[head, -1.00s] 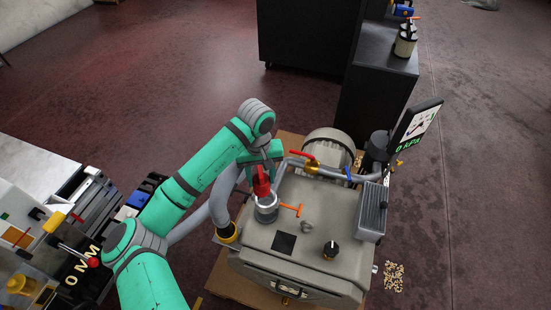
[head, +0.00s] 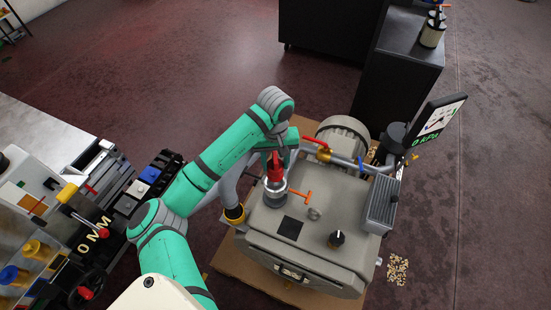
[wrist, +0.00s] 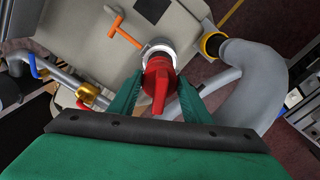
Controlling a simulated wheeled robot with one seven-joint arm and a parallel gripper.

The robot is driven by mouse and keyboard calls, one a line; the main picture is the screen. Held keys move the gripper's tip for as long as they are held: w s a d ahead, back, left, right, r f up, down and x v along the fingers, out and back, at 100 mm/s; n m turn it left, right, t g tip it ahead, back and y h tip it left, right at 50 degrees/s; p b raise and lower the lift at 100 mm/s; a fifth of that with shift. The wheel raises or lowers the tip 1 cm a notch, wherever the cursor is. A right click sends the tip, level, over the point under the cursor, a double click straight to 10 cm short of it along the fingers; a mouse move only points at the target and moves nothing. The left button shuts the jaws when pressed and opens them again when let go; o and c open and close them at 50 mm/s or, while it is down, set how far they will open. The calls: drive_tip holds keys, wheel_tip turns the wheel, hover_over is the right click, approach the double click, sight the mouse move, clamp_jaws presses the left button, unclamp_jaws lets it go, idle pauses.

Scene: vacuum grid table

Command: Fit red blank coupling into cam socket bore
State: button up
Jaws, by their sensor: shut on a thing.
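The red blank coupling (head: 275,168) is upright at the mouth of a round grey metal socket (head: 273,191) on top of the grey pump housing. It also shows in the wrist view (wrist: 159,84), with the socket's pale ring (wrist: 157,50) just beyond it. My gripper (wrist: 157,98) is shut on the red coupling, one green finger on each side. The coupling's lower end is hidden, so I cannot tell how deep it sits in the bore. An orange T-handle (head: 295,196) stands beside the socket.
A thick grey hose with a yellow collar (head: 234,213) runs close by the socket. A red-handled valve (head: 317,144) and pipe lie behind. A gauge panel (head: 438,119) reading 0 kPa stands at the right. A bench with levers and knobs (head: 62,225) is at the left.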

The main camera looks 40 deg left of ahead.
sight(275, 177)
drive_tip(key=shift+f, duration=1.65)
drive_tip(key=shift+w, duration=0.1)
drive_tip(key=shift+s, duration=0.2)
drive_tip(key=shift+w+d, duration=0.1)
drive_tip(key=shift+w, duration=0.05)
drive_tip(key=shift+f, duration=2.75)
idle(0.5)
